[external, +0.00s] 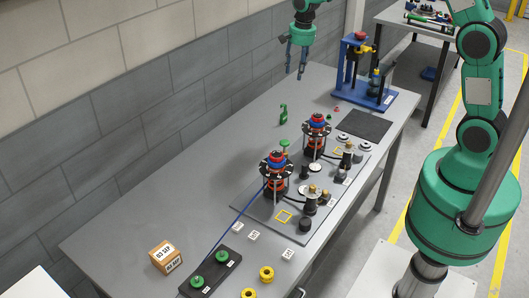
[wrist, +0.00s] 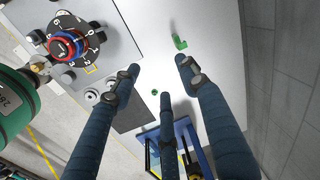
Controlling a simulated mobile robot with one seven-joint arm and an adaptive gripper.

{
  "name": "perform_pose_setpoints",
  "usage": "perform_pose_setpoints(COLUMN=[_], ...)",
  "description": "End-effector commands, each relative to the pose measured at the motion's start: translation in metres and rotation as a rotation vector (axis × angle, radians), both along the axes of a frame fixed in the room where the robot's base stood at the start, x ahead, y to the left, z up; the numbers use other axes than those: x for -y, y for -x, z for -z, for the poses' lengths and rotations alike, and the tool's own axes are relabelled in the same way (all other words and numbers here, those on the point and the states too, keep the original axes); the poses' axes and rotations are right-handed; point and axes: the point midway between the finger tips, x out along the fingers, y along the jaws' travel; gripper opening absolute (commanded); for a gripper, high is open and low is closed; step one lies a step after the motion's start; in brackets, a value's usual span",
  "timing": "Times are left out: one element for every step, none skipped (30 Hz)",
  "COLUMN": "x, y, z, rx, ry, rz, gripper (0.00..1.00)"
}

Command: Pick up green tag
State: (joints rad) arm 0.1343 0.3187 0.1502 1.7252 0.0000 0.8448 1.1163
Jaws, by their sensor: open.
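The tag is apart from the fingers and fully uncovered.
A plate with two dial fixtures (external: 277,172) and knobs stands in the table's middle. A blue stand (external: 375,97) and black mat (external: 366,125) are at the far right. A labelled box (external: 163,257) sits front left. The table (external: 190,190) is clear left of the plate.

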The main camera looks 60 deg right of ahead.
Motion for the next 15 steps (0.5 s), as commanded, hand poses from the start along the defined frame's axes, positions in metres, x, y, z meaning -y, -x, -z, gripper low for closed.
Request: perform_pose_setpoints(x=[0.004,0.006,0.009,0.011,0.013,0.016,0.019,0.021,0.023,0.025,0.027,0.029,0.031,0.032,0.033], y=[-0.008,-0.013,-0.019,-0.024,-0.028,-0.033,-0.037,-0.041,-0.045,-0.048,-0.051,-0.054,-0.056,-0.058,-0.060], z=[0.013,0.020,0.030,0.036,0.044,0.054,0.062,0.069,0.078,0.086,0.092,0.100,0.106,0.110,0.116], rx=[-0.014,-0.019,-0.027,-0.032,-0.039,-0.046,-0.052,-0.058,-0.064,-0.070,-0.074,-0.080,-0.084,-0.087,-0.090], ry=[-0.005,-0.007,-0.010,-0.012,-0.014,-0.016,-0.018,-0.020,-0.022,-0.023,-0.025,-0.026,-0.027,-0.028,-0.028], rz=[0.030,0.048,0.075,0.094,0.114,0.141,0.159,0.179,0.203,0.219,0.236,0.255,0.268,0.280,0.293], gripper=[0.44,0.44,0.44,0.44,0.44,0.44,0.44,0.44,0.44,0.44,0.44,0.44,0.44,0.44,0.44])
